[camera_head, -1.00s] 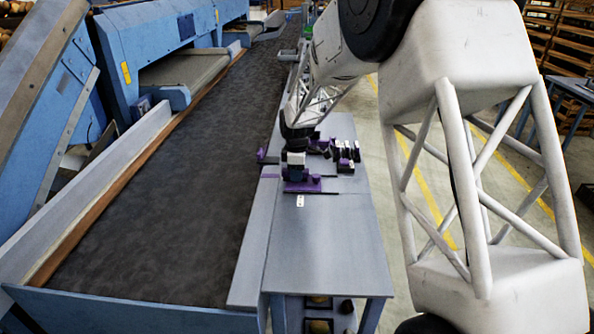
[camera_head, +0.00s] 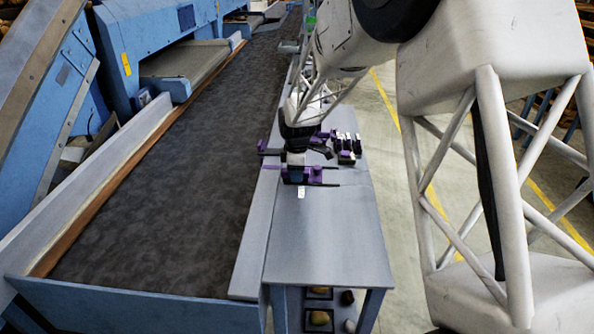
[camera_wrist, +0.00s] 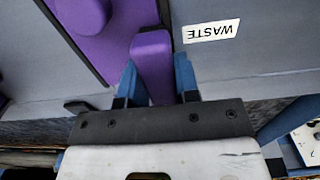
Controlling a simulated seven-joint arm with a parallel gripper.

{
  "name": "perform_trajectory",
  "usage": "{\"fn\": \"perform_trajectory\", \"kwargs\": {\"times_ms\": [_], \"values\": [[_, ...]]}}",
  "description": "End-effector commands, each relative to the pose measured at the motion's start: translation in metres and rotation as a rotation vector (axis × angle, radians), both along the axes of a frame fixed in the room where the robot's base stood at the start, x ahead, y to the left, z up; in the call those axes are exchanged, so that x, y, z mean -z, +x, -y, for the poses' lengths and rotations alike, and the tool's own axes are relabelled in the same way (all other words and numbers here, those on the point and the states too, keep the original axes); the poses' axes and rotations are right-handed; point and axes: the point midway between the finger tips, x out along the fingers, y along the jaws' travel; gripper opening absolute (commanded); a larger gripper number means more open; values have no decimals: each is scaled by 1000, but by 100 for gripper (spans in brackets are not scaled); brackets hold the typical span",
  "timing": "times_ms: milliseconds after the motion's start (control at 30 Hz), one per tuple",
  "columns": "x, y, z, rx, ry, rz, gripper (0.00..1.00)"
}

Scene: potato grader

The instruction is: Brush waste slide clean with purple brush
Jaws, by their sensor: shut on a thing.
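My gripper (camera_wrist: 155,85) points down, with its two blue fingers on either side of a purple handle (camera_wrist: 152,55), and is shut on it. The handle stands beside a white WASTE label (camera_wrist: 211,31) on the grey bench top. In the head view my gripper (camera_head: 295,173) is low over the bench, at a purple piece (camera_head: 318,174) just behind the label (camera_head: 301,192). The fingertips are hidden there. A wider purple surface with a rounded purple knob (camera_wrist: 80,12) lies left of the handle in the wrist view. I cannot make out bristles or dirt.
Several dark, purple and white items (camera_head: 345,148) stand close behind my gripper on the bench. A wide dark conveyor belt (camera_head: 160,190) runs along the bench's left side behind a grey rail (camera_head: 253,240). The bench's front part (camera_head: 325,240) is clear.

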Motion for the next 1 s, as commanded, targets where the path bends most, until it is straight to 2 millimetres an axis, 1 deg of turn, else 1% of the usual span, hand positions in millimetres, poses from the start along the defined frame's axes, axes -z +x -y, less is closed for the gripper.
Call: {"fn": "perform_trajectory", "kwargs": {"times_ms": [200,633,767,1000], "values": [[0,-8,0,0,0,-1,10],[0,-8,0,0,0,0,10],[-5,-8,0,0,0,1,10],[-18,-8,0,0,0,1,10]]}}
